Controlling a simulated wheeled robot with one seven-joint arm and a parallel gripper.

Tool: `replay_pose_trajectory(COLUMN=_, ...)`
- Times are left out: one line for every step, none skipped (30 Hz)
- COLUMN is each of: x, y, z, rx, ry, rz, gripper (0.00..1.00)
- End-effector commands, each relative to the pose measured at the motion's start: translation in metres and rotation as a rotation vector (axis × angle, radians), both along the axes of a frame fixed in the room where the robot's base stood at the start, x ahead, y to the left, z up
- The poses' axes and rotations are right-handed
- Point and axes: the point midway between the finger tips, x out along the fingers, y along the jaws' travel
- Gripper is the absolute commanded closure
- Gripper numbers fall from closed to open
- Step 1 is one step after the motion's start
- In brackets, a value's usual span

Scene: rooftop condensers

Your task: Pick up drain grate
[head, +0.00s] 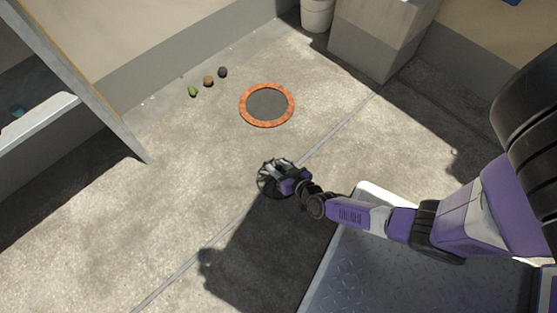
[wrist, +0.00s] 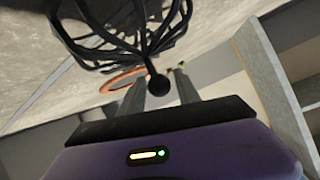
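The drain grate (wrist: 120,32) is a black wire dome with a round knob. In the wrist view it fills the upper middle, cut off by the top edge, and its knob shows between my two fingers. In the head view the grate (head: 266,182) is a dark wire cage around and just left of my fingers. I cannot tell whether the grate touches the floor.
An orange-rimmed dark disc (head: 267,87) lies on the concrete floor beyond. Near it are a green item (head: 193,91), a brown one (head: 208,81) and a dark one (head: 222,72). A grey block (head: 378,42) and white bucket (head: 317,14) stand at the back.

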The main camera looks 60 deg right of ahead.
Motion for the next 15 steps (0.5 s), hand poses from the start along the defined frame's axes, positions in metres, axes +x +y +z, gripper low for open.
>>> replay_pose_trajectory(x=0.006, y=-0.002, z=-0.010, rx=0.002, ry=-0.002, rz=0.002, gripper=0.61)
replay_pose_trajectory(x=0.009, y=-0.003, z=-0.011, rx=0.001, ry=-0.001, rz=0.003, gripper=0.61)
replay_pose_trajectory(x=0.013, y=-0.005, z=-0.013, rx=0.000, ry=-0.001, rz=0.003, gripper=0.61)
replay_pose_trajectory(x=0.016, y=-0.006, z=-0.014, rx=0.001, ry=-0.001, rz=0.002, gripper=0.61)
replay_pose_trajectory(x=0.018, y=-0.007, z=-0.014, rx=0.001, ry=-0.002, rz=0.001, gripper=0.61)
replay_pose_trajectory(x=0.021, y=-0.008, z=-0.015, rx=0.001, ry=-0.001, rz=0.001, gripper=0.61)
replay_pose_trajectory(x=0.022, y=-0.009, z=-0.015, rx=0.001, ry=-0.001, rz=0.000, gripper=0.61)
replay_pose_trajectory(x=0.023, y=-0.009, z=-0.015, rx=0.001, ry=-0.001, rz=0.000, gripper=0.61)
replay_pose_trajectory(x=0.023, y=-0.010, z=-0.014, rx=0.001, ry=0.000, rz=0.000, gripper=0.61)
replay_pose_trajectory(x=0.023, y=-0.010, z=-0.014, rx=0.001, ry=0.000, rz=0.000, gripper=0.61)
replay_pose_trajectory(x=0.023, y=-0.010, z=-0.014, rx=0.000, ry=0.000, rz=0.000, gripper=0.61)
replay_pose_trajectory(x=0.023, y=-0.010, z=-0.014, rx=0.000, ry=0.001, rz=0.000, gripper=0.61)
replay_pose_trajectory(x=0.023, y=-0.010, z=-0.013, rx=0.000, ry=0.001, rz=0.000, gripper=0.61)
replay_pose_trajectory(x=0.023, y=-0.010, z=-0.013, rx=0.000, ry=0.000, rz=0.000, gripper=0.61)
replay_pose_trajectory(x=0.023, y=-0.010, z=-0.013, rx=0.000, ry=0.000, rz=0.000, gripper=0.61)
